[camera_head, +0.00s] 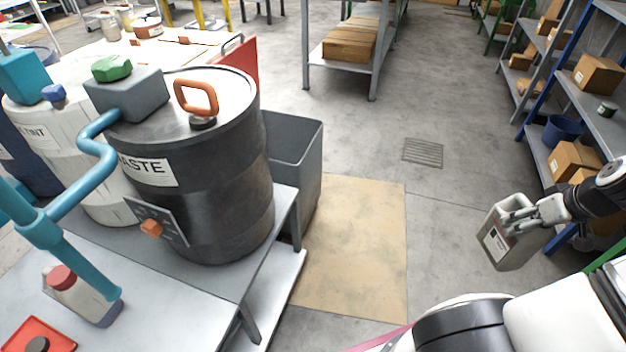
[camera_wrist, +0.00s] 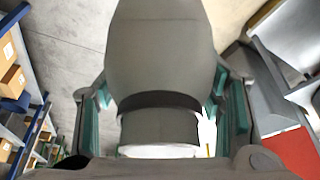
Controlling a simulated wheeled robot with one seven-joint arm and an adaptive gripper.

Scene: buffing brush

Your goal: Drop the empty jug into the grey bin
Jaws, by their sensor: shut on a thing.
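My gripper (camera_head: 522,214) is at the right in the head view, shut on a grey jug (camera_head: 508,249) with a pale label. The jug hangs tilted in the air above the floor. In the wrist view the jug (camera_wrist: 160,55) fills the middle, between the green-padded fingers. Its inside cannot be seen. The grey bin (camera_head: 306,172) stands open-topped on the floor in the middle, well to the left of my gripper. The black drum and a bench partly hide it.
The black waste drum (camera_head: 225,150) with an orange handle stands on the bench at the left. Another jug (camera_head: 78,294) with a red cap stands under a teal pipe (camera_head: 75,264). Shelves (camera_head: 590,100) with boxes line the right. Floor between bin and gripper is clear.

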